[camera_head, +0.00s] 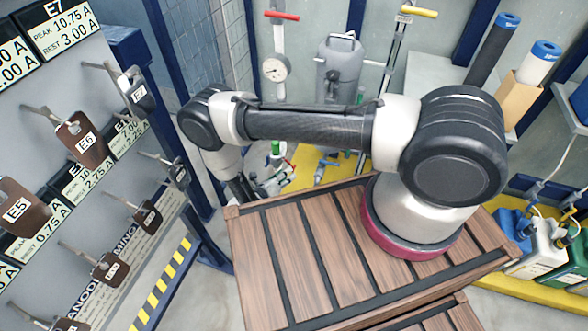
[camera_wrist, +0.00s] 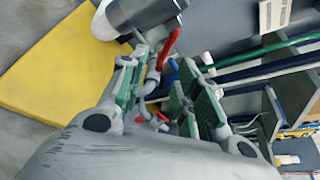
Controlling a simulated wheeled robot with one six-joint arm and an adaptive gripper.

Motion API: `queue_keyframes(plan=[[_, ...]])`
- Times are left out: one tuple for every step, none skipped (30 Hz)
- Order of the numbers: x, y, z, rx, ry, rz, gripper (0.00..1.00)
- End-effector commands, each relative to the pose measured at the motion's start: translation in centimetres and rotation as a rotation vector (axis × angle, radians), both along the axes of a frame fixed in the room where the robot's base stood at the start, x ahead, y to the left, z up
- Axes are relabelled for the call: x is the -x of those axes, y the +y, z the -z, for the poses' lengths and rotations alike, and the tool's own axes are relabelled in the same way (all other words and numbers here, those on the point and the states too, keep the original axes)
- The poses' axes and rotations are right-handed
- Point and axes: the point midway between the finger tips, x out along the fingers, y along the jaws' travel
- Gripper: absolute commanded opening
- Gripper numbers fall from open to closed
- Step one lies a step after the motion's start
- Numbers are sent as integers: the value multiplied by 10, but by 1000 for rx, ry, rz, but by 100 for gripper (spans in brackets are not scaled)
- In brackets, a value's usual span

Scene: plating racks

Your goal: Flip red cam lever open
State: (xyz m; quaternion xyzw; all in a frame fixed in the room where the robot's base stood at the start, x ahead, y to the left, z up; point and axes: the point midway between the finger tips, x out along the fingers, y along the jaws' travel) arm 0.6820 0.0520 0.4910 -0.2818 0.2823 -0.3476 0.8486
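A red lever (camera_wrist: 168,48) on a grey metal fitting (camera_wrist: 145,14) shows in the wrist view, just beyond my fingertips and, in the picture, in the gap between them. My gripper (camera_wrist: 154,72) is open, with its green-padded fingers apart and nothing clearly held. I cannot tell whether a finger touches the lever. In the head view my gripper (camera_head: 241,189) points down to the left of a cluster of pipe fittings (camera_head: 270,182). A small red lever (camera_head: 289,163) shows there, partly hidden by other fittings.
A yellow platform (camera_wrist: 50,70) lies beside the fitting, and blue and green rods (camera_wrist: 245,68) run at the right. A rack of hanging brown plates (camera_head: 82,140) stands close at the left. A grey tank (camera_head: 338,65) and a pressure gauge (camera_head: 275,69) stand behind my arm.

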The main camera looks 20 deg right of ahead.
Motion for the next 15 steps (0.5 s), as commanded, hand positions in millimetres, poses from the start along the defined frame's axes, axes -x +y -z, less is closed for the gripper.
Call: queue_keyframes(plan=[[-4, -9, 3, 1, 1, 7, 32], [-7, -13, 4, 1, 1, 7, 32], [-12, -19, 6, 1, 1, 8, 32], [-15, -22, 8, 1, 1, 8, 32], [-18, -26, 9, 1, 0, 8, 32], [-22, -31, 11, 0, 0, 7, 32], [-24, -34, 12, -1, -1, 8, 32], [-27, -37, 13, -1, 0, 7, 32], [-30, -40, 14, -1, 0, 7, 32], [-32, -42, 15, -1, -1, 6, 32], [-33, -44, 16, -1, -1, 6, 32], [-35, -46, 17, -1, -1, 5, 32], [-35, -47, 17, -1, -1, 5, 32], [-36, -48, 17, 0, -1, 5, 32], [-36, -48, 18, 0, -1, 4, 32]])
